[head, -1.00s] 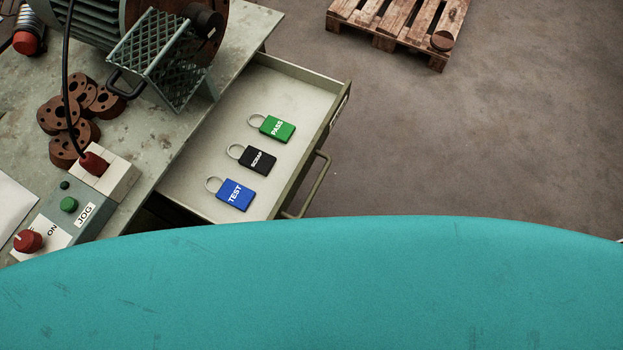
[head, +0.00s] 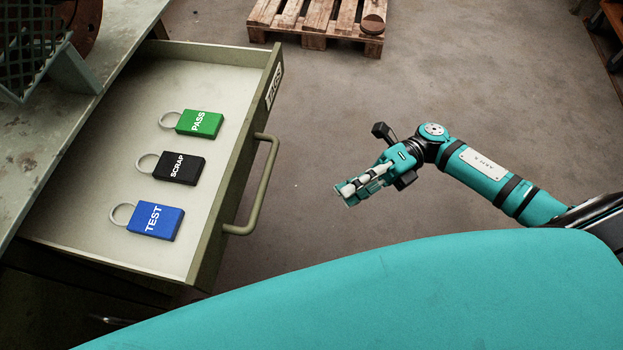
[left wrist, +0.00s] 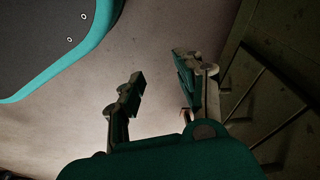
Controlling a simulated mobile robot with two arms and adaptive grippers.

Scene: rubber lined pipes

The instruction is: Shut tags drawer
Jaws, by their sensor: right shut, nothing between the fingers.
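The tags drawer (head: 105,240) stands pulled out from under the bench at the left of the head view. Its front, with a label and a bar handle (head: 265,185), faces right. In it lie a green PASS tag (head: 199,124), a black SCRAP tag (head: 178,168) and a blue TEST tag (head: 147,221). My right gripper (head: 347,192) is shut and empty, to the right of the handle and apart from it. My left gripper (left wrist: 160,85) shows only in the left wrist view, with its fingers apart and nothing seen between them.
The bench top (head: 70,110) lies left of the drawer, with a grey-green mesh guard (head: 25,45) on it. A wooden pallet (head: 315,22) lies on the floor at the back. Open floor lies between the drawer handle and my right arm. My teal body hides the lower part.

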